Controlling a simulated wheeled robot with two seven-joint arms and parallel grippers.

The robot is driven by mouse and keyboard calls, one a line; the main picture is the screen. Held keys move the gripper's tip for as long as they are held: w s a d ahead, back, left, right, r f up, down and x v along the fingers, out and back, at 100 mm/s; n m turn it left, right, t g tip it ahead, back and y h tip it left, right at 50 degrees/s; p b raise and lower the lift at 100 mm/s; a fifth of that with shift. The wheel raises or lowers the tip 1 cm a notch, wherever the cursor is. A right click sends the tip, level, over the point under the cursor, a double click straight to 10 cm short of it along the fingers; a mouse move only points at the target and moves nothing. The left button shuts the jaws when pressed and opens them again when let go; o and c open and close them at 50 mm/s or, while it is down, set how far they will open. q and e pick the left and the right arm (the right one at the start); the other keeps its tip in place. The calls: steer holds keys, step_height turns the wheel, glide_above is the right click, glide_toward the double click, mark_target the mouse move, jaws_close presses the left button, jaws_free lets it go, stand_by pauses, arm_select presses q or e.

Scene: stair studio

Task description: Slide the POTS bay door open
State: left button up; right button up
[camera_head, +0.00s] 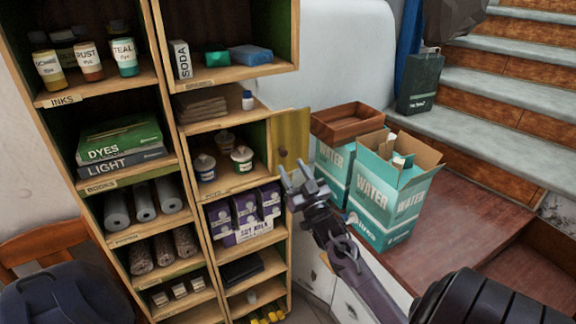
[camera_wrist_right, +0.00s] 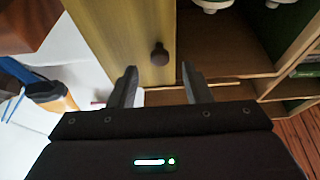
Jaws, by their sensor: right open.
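The POTS bay door (camera_head: 291,137) is a yellow-green panel at the right side of the tall shelf, sticking out past its right edge. The POTS bay stands open to its left, with several small jars (camera_head: 241,158) in view. The door has a small dark round knob (camera_head: 282,152), which also shows in the right wrist view (camera_wrist_right: 159,54). My right gripper (camera_head: 296,176) is open and empty, just below the knob. In the right wrist view its fingertips (camera_wrist_right: 158,68) lie either side of the knob's line; I cannot tell if they touch the door. My left gripper is not in view.
Teal WATER boxes (camera_head: 390,195) and a brown tray (camera_head: 348,122) stand right of the door, close to my right gripper. Purple cartons (camera_head: 245,212) fill the bay below. A chair with a dark bag (camera_head: 65,295) is at lower left. Stairs (camera_head: 500,85) rise at right.

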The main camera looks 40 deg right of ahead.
steer(key=v, duration=0.4)
steer(key=shift+b, duration=0.4)
steer(key=shift+f, duration=0.1)
